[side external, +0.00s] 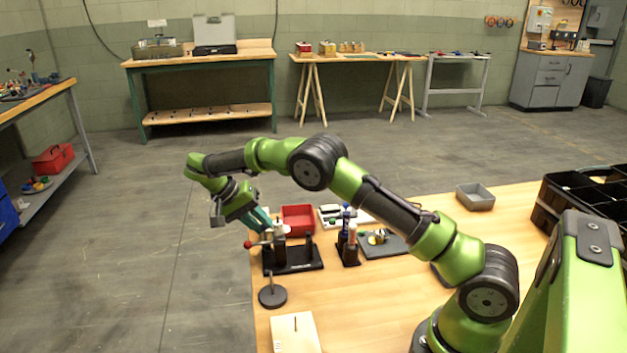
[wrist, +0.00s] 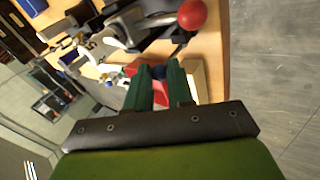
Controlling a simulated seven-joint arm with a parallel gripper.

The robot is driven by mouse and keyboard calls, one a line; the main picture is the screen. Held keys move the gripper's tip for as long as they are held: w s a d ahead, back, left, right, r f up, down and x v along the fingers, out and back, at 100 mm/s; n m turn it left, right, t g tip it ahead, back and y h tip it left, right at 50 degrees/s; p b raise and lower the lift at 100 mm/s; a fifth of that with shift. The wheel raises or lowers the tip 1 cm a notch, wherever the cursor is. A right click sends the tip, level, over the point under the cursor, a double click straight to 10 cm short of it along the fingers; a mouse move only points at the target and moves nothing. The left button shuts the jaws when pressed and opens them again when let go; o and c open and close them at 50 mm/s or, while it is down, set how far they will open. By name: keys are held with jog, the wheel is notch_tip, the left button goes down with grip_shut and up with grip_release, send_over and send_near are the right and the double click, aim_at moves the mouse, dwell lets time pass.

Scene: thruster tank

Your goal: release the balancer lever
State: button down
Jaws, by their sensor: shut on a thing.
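The balancer stand (side external: 293,259) is a black base with upright posts near the table's left edge. Its lever ends in a red ball (side external: 248,244), sticking out to the left. In the wrist view the red ball (wrist: 192,14) is at the top, beyond my fingertips and not between them, with a grey metal rod beside it. My gripper (side external: 266,222) has teal fingers pointing down right, close above the stand. In the wrist view my gripper (wrist: 158,70) is shut on a small dark blue piece (wrist: 158,73), mostly hidden by the fingers.
A red bin (side external: 298,219) stands behind the balancer stand. A black rack (side external: 348,249) and a dark grey tray (side external: 384,245) are to the right. A round black disc with a rod (side external: 272,296) and a light wooden board (side external: 295,333) lie in front. The table's left edge is close.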

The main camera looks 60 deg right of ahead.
jog(key=shift+s+d+f, duration=0.1)
jog(key=shift+d+f, duration=0.05)
jog(key=shift+f, duration=0.05)
jog(key=c, duration=1)
grip_release()
jog(key=shift+r, duration=0.1)
jog(key=shift+v, duration=3.8)
